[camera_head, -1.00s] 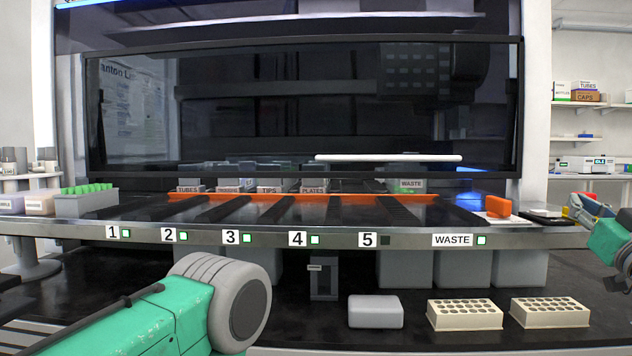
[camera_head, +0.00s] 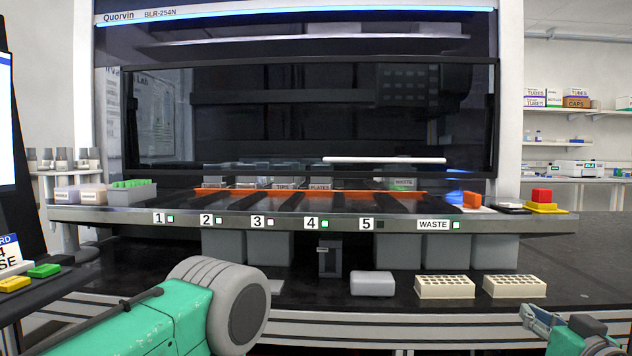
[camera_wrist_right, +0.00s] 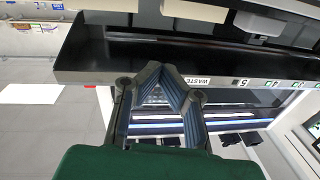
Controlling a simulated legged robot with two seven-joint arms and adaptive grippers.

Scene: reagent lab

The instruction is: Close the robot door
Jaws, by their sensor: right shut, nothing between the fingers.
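The robot door is a dark-framed glass panel (camera_head: 310,115) on the front of the Quorvin machine in the head view. A white horizontal bar (camera_head: 384,160) shows near its lower right part. The door's lower edge hangs above the deck, with a gap where labelled boxes show. My right gripper (camera_head: 540,326) is low at the right, below and apart from the door. It is shut and empty; its fingertips meet in the wrist view (camera_wrist_right: 160,72). My left arm crosses the lower left; its gripper is out of view.
The machine's deck ledge (camera_head: 300,222) juts out below the door, with numbered slots and a WASTE label. A red and yellow button block (camera_head: 541,200) and an orange block (camera_head: 473,199) stand at its right. Two cream racks and a grey box (camera_head: 372,284) sit on the black bench.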

